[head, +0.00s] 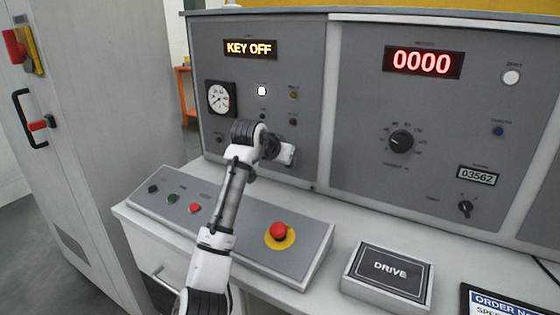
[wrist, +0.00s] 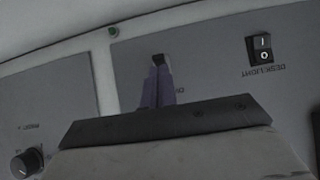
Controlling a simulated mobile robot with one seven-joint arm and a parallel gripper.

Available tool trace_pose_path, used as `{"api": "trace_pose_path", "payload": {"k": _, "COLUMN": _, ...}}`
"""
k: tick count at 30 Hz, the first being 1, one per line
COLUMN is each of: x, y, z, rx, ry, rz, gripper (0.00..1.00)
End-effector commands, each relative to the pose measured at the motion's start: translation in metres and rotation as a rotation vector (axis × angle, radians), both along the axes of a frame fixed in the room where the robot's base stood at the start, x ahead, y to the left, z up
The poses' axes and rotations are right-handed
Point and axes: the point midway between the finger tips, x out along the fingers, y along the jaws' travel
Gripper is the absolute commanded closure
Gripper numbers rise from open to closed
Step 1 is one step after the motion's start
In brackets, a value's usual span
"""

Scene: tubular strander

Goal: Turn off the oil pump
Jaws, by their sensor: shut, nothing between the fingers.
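In the wrist view my gripper (wrist: 157,82) is shut, its two fingers together. The fingertips are right at a small black control (wrist: 158,60) on a grey panel; I cannot tell if they touch it. Its label is mostly hidden behind the fingers, so I cannot read whether it is the oil pump's. In the head view my gripper (head: 287,153) is in front of the lower part of the left grey panel (head: 300,90), and its fingertips cannot be made out. No oil pump label is readable in either view.
The wrist view shows a rocker switch (wrist: 262,48) labelled desk light, upside down, and a round knob (wrist: 27,163). Below the panel in the head view are a red emergency button (head: 279,231) and a DRIVE box (head: 388,273). A display (head: 250,48) reads KEY OFF.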

Motion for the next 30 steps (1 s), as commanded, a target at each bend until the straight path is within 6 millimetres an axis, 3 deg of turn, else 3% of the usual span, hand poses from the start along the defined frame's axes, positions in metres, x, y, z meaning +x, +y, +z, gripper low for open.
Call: {"api": "trace_pose_path", "payload": {"k": 30, "x": 0.000, "y": -0.002, "z": 0.014, "rx": -0.011, "ry": -0.016, "rz": 0.000, "gripper": 1.00}}
